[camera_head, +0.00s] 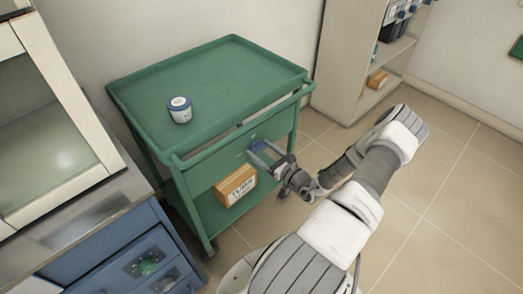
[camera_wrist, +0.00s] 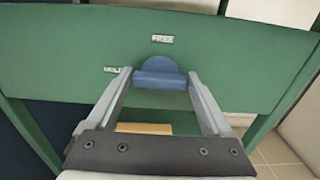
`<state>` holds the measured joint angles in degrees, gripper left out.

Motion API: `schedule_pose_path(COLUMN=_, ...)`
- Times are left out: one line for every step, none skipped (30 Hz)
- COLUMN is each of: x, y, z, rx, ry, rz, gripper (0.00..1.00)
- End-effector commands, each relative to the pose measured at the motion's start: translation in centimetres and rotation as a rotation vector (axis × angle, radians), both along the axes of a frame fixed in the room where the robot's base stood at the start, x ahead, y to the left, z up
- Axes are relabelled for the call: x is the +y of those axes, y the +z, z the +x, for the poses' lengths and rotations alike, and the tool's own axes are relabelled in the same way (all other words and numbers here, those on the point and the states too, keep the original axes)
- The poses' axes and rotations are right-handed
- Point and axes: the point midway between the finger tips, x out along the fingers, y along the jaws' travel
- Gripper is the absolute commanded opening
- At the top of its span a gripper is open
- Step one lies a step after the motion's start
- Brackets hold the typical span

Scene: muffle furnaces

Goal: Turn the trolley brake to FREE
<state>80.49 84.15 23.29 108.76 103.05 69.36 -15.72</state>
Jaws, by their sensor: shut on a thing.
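The green trolley (camera_head: 215,80) stands against the wall. Its front panel carries a blue brake knob, seen in the wrist view as a round disc (camera_wrist: 158,60) with a raised grip bar (camera_wrist: 160,79) lying roughly level across the picture. A FREE label (camera_wrist: 162,39) is above the knob and a HOLD label (camera_wrist: 114,69) is to its left. My gripper (camera_wrist: 160,76) reaches the panel, its fingers at the two ends of the bar, shut on the knob. In the head view my gripper (camera_head: 267,155) is at the panel, partly covering the knob.
A brown labelled box (camera_head: 236,186) sits on the lower shelf. A blue cabinet (camera_head: 130,260) is close at left; a shelf unit (camera_head: 345,60) is behind right. Floor at right is clear.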

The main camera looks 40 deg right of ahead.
Motion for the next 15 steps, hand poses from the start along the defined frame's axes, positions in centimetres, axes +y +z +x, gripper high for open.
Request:
schedule_pose_path(x=0.02, y=0.0, z=-0.05, rx=0.002, ry=0.0, rz=0.009, gripper=0.29)
schedule_pose_path(x=0.02, y=0.01, z=-0.05, rx=0.002, ry=0.0, rz=0.016, gripper=0.29)
schedule_pose_path(x=0.02, y=0.01, z=-0.05, rx=0.003, ry=0.0, rz=0.029, gripper=0.29)
schedule_pose_path(x=0.01, y=0.02, z=-0.05, rx=0.004, ry=0.0, rz=0.04, gripper=0.29)
schedule_pose_path(x=0.01, y=0.03, z=-0.05, rx=0.005, ry=0.0, rz=0.052, gripper=0.29)
schedule_pose_path(x=0.0, y=0.04, z=-0.05, rx=0.007, ry=0.0, rz=0.073, gripper=0.29)
schedule_pose_path(x=0.0, y=0.05, z=-0.05, rx=0.008, ry=0.0, rz=0.089, gripper=0.29)
schedule_pose_path(x=0.0, y=0.06, z=-0.05, rx=0.01, ry=0.0, rz=0.109, gripper=0.29)
schedule_pose_path(x=-0.01, y=0.08, z=-0.05, rx=0.012, ry=0.0, rz=0.136, gripper=0.29)
schedule_pose_path(x=-0.03, y=0.09, z=-0.06, rx=0.013, ry=0.0, rz=0.157, gripper=0.29)
schedule_pose_path(x=-0.03, y=0.09, z=-0.06, rx=0.015, ry=0.0, rz=0.181, gripper=0.29)
schedule_pose_path(x=-0.04, y=0.09, z=-0.06, rx=0.018, ry=0.0, rz=0.214, gripper=0.29)
schedule_pose_path(x=-0.05, y=0.09, z=-0.06, rx=0.02, ry=0.0, rz=0.241, gripper=0.29)
schedule_pose_path(x=-0.07, y=0.08, z=-0.06, rx=0.022, ry=0.0, rz=0.269, gripper=0.29)
schedule_pose_path(x=-0.09, y=0.06, z=-0.06, rx=0.025, ry=0.0, rz=0.306, gripper=0.29)
